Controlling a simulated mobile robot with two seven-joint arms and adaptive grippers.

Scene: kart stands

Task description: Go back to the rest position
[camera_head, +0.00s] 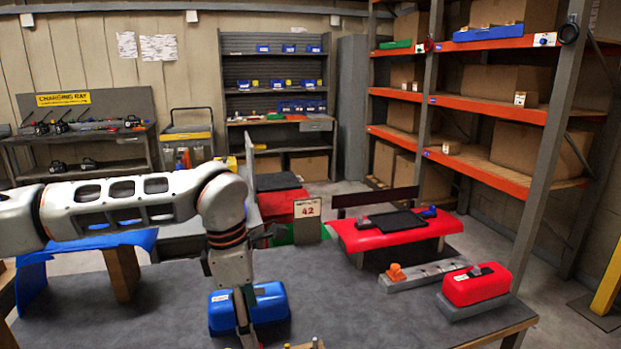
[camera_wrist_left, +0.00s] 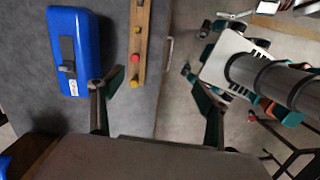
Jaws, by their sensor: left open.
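My left arm reaches in from the left in the head view and bends down over the grey table (camera_head: 140,305). My left gripper (camera_wrist_left: 158,88) is open in the left wrist view, its two dark green fingers wide apart with nothing between them. The blue case (camera_head: 270,303) with a grey handle lies on the table, partly hidden behind my forearm in the head view. My right gripper is not in view.
A wooden strip (camera_wrist_left: 140,45) with red and yellow knobs lies along the table edge. A red case (camera_head: 476,287) and a grey bar with an orange part (camera_head: 425,273) lie at the table's right. Behind are a red kart stand (camera_head: 390,235) and orange shelving (camera_head: 490,105). The table's middle is clear.

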